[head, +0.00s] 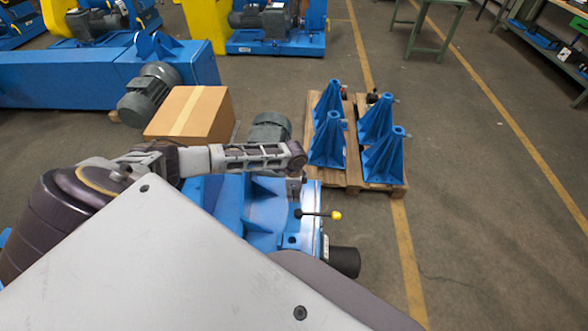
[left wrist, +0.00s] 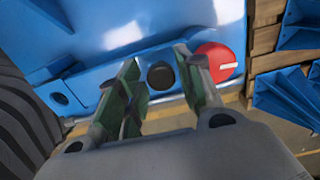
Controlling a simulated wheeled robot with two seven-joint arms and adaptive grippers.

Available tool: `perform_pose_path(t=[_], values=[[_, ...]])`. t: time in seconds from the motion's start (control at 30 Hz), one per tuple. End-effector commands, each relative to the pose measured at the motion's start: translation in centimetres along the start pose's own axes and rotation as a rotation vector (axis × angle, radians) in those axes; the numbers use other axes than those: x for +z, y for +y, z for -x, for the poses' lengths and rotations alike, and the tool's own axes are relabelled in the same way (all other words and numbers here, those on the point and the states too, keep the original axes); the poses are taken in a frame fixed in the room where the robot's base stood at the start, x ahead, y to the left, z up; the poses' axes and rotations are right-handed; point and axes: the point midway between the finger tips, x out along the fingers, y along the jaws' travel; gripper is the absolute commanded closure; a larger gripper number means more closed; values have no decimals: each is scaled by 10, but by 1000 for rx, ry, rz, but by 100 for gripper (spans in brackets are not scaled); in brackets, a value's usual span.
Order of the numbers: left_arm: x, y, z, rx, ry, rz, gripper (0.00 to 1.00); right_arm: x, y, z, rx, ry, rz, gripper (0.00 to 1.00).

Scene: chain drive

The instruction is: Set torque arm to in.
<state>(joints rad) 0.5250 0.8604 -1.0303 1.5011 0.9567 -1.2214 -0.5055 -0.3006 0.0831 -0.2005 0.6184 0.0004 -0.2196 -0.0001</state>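A black lever with a yellow ball end (head: 336,215) sticks out to the right from the blue machine (head: 268,222) in the head view. I cannot tell for sure which part is the torque arm. My left gripper (head: 296,188) is over the machine's right part, a little above the lever in the picture. In the left wrist view its two fingers (left wrist: 158,62) are apart with nothing between them. A black round knob (left wrist: 160,76) shows beyond the gap, and a red disc with a white mark (left wrist: 216,62) is partly behind the right finger. My right gripper is out of view.
A cardboard box (head: 190,114) and a grey motor (head: 270,128) are behind my left arm. A wooden pallet (head: 354,172) with several blue stands is to the right. A black cylinder (head: 345,262) juts from the machine's near right side. Floor on the right is clear.

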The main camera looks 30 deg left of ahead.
Motion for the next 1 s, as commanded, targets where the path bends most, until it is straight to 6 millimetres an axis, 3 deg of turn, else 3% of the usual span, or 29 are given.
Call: perform_pose_path(t=[0.27, 0.8, 1.0], values=[[1, -1, 22, -2, 0, 1, 64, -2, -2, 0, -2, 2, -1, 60], [1, -1, 97, -1, 0, 0, 64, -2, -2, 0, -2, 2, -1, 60], [1, 0, 113, -1, -1, 0, 64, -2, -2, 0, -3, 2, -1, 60]])
